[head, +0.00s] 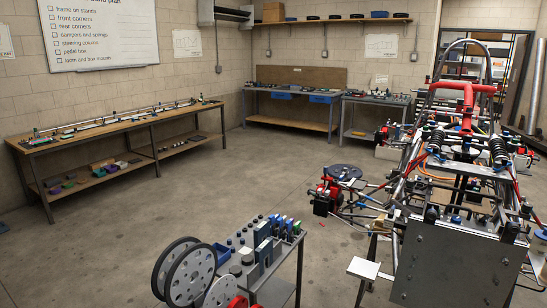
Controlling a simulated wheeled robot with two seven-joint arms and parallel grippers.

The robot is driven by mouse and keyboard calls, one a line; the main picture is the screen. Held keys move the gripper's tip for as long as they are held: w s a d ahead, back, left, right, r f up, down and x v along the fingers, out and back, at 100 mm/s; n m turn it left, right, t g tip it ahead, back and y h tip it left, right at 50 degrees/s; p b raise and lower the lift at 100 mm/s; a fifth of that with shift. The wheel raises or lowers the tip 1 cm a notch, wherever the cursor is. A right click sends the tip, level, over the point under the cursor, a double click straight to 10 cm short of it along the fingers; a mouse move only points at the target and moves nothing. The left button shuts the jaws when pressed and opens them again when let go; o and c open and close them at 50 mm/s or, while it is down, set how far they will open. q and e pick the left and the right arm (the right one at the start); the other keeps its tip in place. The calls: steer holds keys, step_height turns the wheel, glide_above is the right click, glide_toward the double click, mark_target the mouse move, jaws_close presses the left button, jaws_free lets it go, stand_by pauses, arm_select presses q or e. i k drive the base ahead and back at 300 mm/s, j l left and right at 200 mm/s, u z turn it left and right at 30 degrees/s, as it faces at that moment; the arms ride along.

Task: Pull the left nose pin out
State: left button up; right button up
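The tube chassis (471,150) stands at the right, with its nose towards me. A dark grey flat panel (455,262) covers the front of the nose. Small dark fittings (430,215) sit along the panel's top edge on the left, and similar ones (512,230) sit on the right. The left nose pin is too small to tell apart from these fittings. Neither of my grippers is in view.
A grey trolley (284,252) with parts and large black-rimmed discs (176,270) stands left of the nose. A small white plate (364,269) sits between them. Suspension parts (335,192) stick out left of the chassis. Open floor (190,195) lies beyond.

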mark_target(514, 228)
steer(key=z, duration=1.4)
